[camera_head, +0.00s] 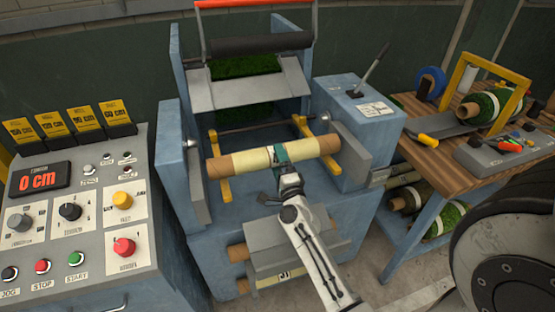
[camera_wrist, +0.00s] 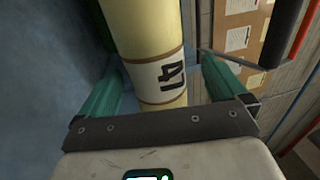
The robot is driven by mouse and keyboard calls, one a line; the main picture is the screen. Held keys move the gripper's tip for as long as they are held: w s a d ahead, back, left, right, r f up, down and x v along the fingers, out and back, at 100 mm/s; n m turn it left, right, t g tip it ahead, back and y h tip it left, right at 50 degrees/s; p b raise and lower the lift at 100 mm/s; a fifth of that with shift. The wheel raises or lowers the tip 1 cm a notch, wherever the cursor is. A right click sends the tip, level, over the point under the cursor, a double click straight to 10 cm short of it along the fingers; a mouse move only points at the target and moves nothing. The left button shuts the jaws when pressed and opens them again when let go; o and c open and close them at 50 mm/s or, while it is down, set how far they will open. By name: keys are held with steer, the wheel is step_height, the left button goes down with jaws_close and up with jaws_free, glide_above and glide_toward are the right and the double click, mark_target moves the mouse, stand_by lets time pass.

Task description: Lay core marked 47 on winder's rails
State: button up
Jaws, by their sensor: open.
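The core marked 47 (camera_head: 245,162) is a cream and tan tube. In the head view it lies crosswise in the winder (camera_head: 185,120) and appears to rest on the two yellow rails, left rail (camera_head: 224,188) and right rail (camera_head: 303,126). In the wrist view the core (camera_wrist: 142,30) runs between my two green fingers, with a white "47" band facing the camera. My gripper (camera_head: 281,155) is at the middle of the core, also seen in the wrist view (camera_wrist: 163,75). Its fingers are open, with a gap beside the core.
A control panel (camera_head: 75,220) with a "0 cm" display stands at the left. A lever box (camera_head: 355,105) is right of the rails. A wooden bench (camera_head: 430,160) with turf rolls stands further right. Other rolls lie in the winder's lower rack.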

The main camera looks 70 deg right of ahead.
steer(key=b+v, duration=0.1)
steer(key=v, duration=0.8)
steer(key=w+a+f+n+y, duration=0.1)
steer(key=w+a+n+y, duration=0.4)
steer(key=a+n+y, duration=0.45)
steer(key=w+a+f+n+y, duration=0.1)
steer(key=w+a+n+y, duration=0.45)
steer(key=a+n, duration=0.6)
steer(key=s+a+f+n+g, duration=0.1)
steer(key=s+a+n+g, duration=0.6)
steer(key=s, duration=0.1)
steer(key=s+d+f+g, duration=0.2)
steer(key=s+f+g, duration=0.2)
steer(key=s, duration=0.8)
step_height(320, 180, down, 2)
steer(key=shift+s+f+m+g, duration=0.2)
steer(key=shift+m+g, duration=0.1)
steer(key=shift+g, duration=0.1)
